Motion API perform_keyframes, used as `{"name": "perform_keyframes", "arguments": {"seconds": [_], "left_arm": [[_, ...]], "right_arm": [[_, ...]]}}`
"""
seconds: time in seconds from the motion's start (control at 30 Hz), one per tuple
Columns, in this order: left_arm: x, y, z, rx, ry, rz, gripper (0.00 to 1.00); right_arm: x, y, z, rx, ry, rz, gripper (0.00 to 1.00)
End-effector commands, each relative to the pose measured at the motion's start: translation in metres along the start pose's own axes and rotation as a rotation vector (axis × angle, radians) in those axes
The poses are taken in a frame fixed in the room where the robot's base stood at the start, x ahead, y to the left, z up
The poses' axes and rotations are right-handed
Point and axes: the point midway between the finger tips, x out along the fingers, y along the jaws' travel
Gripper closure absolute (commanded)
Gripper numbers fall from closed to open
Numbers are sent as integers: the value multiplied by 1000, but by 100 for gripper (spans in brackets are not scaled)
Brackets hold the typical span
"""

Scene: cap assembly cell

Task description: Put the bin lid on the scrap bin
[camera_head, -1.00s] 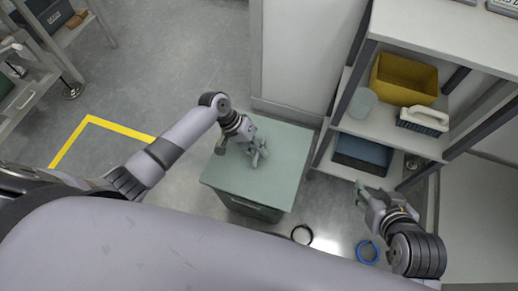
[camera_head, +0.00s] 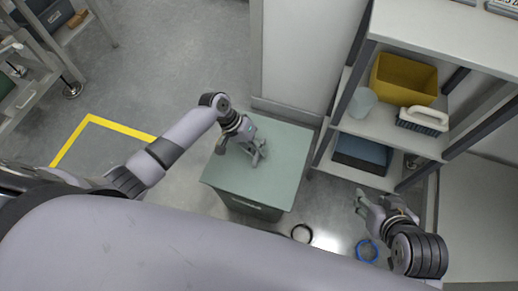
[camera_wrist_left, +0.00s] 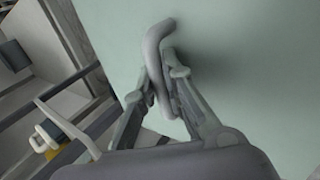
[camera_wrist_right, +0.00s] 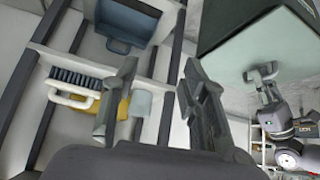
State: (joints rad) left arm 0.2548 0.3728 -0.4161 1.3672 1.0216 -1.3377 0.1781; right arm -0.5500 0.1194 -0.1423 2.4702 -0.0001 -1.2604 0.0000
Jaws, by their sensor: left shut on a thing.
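The bin lid (camera_head: 285,150) is a flat pale green plate with a grey bar handle, best seen in the left wrist view (camera_wrist_left: 158,70). The lid lies over the dark green scrap bin (camera_head: 250,207), whose front side shows below it. Whether the lid is fully seated all round cannot be told. My left gripper (camera_head: 258,152) is above the lid and shut on its handle; its fingers (camera_wrist_left: 168,75) stand on both sides of the bar. My right gripper (camera_head: 362,196) is open and empty, to the right of the bin; its fingers are apart in the right wrist view (camera_wrist_right: 157,92).
A shelf unit (camera_head: 400,130) stands right of the bin with a yellow bin (camera_head: 402,80), a brush (camera_head: 424,120), a pale cup (camera_head: 362,102) and a blue bin (camera_head: 362,152). A black ring (camera_head: 301,233) and a blue ring (camera_head: 367,250) lie on the floor.

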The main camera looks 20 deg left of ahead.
Motion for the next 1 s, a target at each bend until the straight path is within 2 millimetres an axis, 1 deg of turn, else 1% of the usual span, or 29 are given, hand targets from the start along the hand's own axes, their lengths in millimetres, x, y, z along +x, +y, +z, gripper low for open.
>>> {"name": "perform_keyframes", "arguments": {"seconds": [0.37, 0.8, 1.0], "left_arm": [[3, -2, -1, 0, 1, 1, 100], [10, -6, -1, 1, 1, 1, 100], [10, -6, -1, 1, 1, 1, 100]], "right_arm": [[1, 0, -6, -1, 30, -1, 60], [3, -3, -20, -3, 95, -6, 60], [3, -4, -23, -1, 103, -7, 60]]}}
